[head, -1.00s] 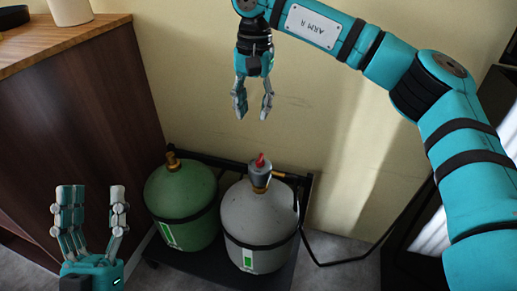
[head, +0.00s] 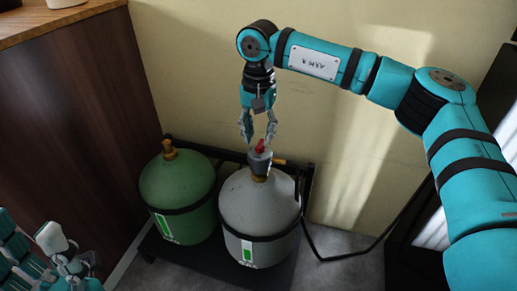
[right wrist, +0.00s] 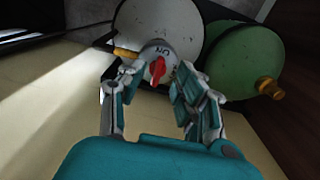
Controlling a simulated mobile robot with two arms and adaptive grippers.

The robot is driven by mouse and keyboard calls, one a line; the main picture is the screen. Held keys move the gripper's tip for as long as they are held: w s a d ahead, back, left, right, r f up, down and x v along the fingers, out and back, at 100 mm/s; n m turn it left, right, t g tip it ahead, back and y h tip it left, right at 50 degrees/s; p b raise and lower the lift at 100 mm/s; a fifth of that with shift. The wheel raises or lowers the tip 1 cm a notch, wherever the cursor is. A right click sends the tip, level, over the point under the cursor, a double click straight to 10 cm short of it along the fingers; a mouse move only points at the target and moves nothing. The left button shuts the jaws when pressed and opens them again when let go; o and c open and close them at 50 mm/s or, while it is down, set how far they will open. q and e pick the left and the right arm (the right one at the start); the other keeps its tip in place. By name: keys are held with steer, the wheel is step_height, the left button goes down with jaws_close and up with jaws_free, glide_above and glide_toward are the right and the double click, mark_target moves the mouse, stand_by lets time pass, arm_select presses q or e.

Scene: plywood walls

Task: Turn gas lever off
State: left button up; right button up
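The red gas lever (head: 260,146) sits on the grey valve (head: 260,162) on top of the grey gas cylinder (head: 258,208). My right gripper (head: 258,138) points down at the lever, its fingers apart on either side of it. In the right wrist view the red lever (right wrist: 157,70) shows between the open fingertips (right wrist: 152,80), with a marking partly readable as "ON" or similar on the valve top. I cannot tell whether a finger touches it. My left gripper (head: 65,255) is at the lower left, partly cut off, its fingers apart and empty.
A green cylinder (head: 178,190) with a brass valve stands left of the grey one, both on a dark rack (head: 215,262). A black hose (head: 345,258) runs right. A wooden cabinet (head: 75,130) stands at left; a plain wall is behind.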

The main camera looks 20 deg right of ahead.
mark_target(258, 146)
steer(key=shift+f+b, duration=0.4)
steer(key=shift+f, duration=1.3)
jaws_close()
